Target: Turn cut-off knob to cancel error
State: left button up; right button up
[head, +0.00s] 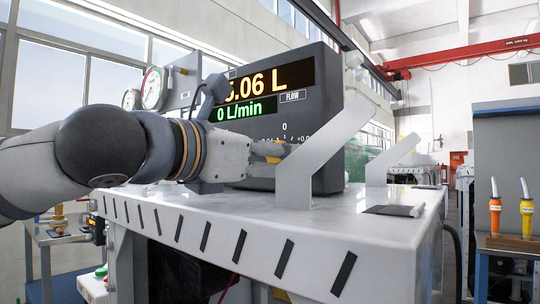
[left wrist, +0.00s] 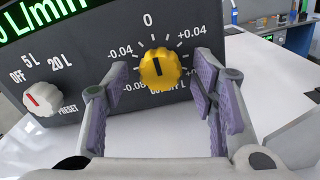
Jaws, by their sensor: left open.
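The dispenser's dark display unit (head: 318,150) stands on the white cabinet top, its screen reading about 5.06 L and 0 L/min. The pointer is up, slightly left of the 0 mark. The scale reads -0.08, -0.04, 0 and +0.04; the label below is partly hidden. My left gripper (head: 272,152) is at the panel's lower part, its fingers open on either side of the yellow knob, with gaps visible. My right gripper is not in view.
A white knob (left wrist: 42,99) with a red pointer, marked OFF, 5 L, 20 L and PRESET, is left of the yellow one. Slanted white brackets (head: 325,155) rise from the cabinet top (head: 300,225) beside the display. Pressure gauges (head: 153,88) are behind my arm.

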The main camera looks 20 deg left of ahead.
pick_arm(q)
jog(key=shift+w, duration=0.1)
jog(key=c, duration=1.1)
jog(key=shift+c, duration=0.2)
jog(key=shift+n, duration=0.4)
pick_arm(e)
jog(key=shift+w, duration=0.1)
pick_arm(q)
jog(key=n, duration=0.2)
jog(key=shift+r+n, duration=0.1)
jog(key=shift+n, duration=0.3)
jog(key=n, duration=0.3)
jog(key=shift+n, duration=0.4)
jog(key=n, duration=0.5)
jog(key=shift+d+b, duration=0.1)
jog(key=shift+b, duration=0.2)
jog(key=n+b, duration=0.1)
jog(key=n, duration=0.4)
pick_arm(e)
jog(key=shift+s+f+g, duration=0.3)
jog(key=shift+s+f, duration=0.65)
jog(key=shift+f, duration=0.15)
pick_arm(q)
jog(key=shift+n+b, duration=0.3)
jog(key=shift+n, duration=0.1)
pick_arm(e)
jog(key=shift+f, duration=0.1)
